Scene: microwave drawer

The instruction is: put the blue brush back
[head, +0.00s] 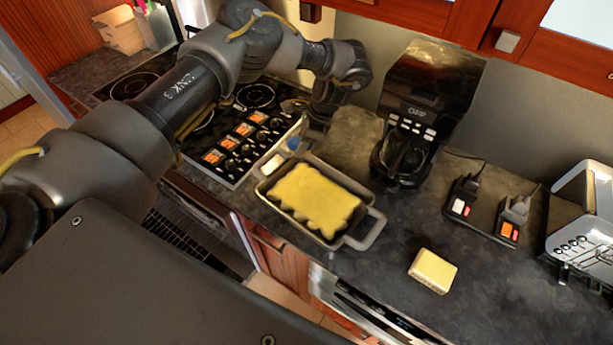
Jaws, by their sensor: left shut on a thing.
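My left arm reaches in from the left and bends down to the back edge of a grey baking tray (368,236) on the counter. My left gripper (300,146) points down there and is shut on the blue brush (293,143). Only a small blue patch of the brush shows; the rest is hidden by the gripper. A small pale piece lies close by at the tray's back left corner; I cannot tell if it belongs to the brush. The tray holds a yellow slab (313,197). My right gripper is not in view.
A black coffee maker (425,110) stands right of the gripper. The stove (245,135) with its knobs is to the left. A yellow block (432,270), plugs in sockets (485,213) and a metal toaster (585,240) are to the right. The front right counter is mostly clear.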

